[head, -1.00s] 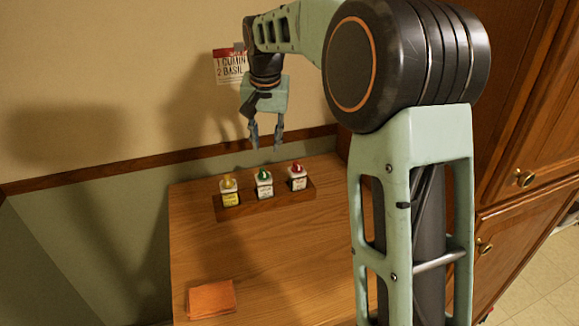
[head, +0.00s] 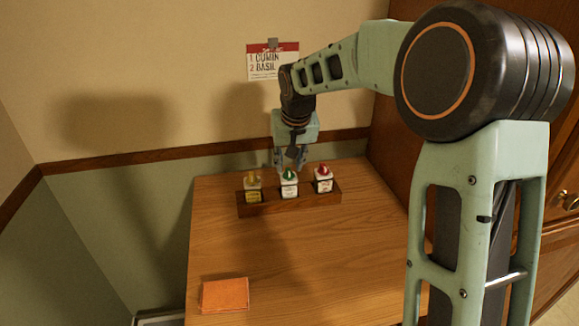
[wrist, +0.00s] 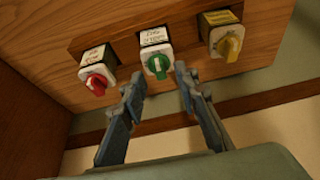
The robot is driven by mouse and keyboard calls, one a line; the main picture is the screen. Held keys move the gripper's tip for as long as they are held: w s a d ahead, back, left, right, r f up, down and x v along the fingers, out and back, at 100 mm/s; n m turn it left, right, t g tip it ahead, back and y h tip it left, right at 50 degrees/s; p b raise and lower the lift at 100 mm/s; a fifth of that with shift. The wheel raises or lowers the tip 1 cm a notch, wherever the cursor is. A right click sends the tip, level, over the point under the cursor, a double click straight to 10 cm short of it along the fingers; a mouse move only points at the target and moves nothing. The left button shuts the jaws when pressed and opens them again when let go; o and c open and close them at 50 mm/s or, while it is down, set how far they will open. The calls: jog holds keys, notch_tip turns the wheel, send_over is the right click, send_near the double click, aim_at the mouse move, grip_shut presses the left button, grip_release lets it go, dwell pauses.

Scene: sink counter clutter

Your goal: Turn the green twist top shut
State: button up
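My gripper (head: 290,163) is just above and behind this top, pointing down. In the wrist view my gripper (wrist: 157,76) is open and empty, with one finger on either side of the green top's line. The fingertips look close to the cap; I cannot tell whether they touch it.
An orange cloth or pad (head: 225,294) lies at the front left. A note (head: 272,62) hangs on the wall behind. The counter (head: 320,255) in front is clear.

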jog(key=shift+x, duration=1.05)
grip_shut()
jog(key=shift+a+m+b, duration=0.1)
jog(key=shift+m+b, duration=0.2)
jog(key=shift+b, duration=0.15)
grip_release()
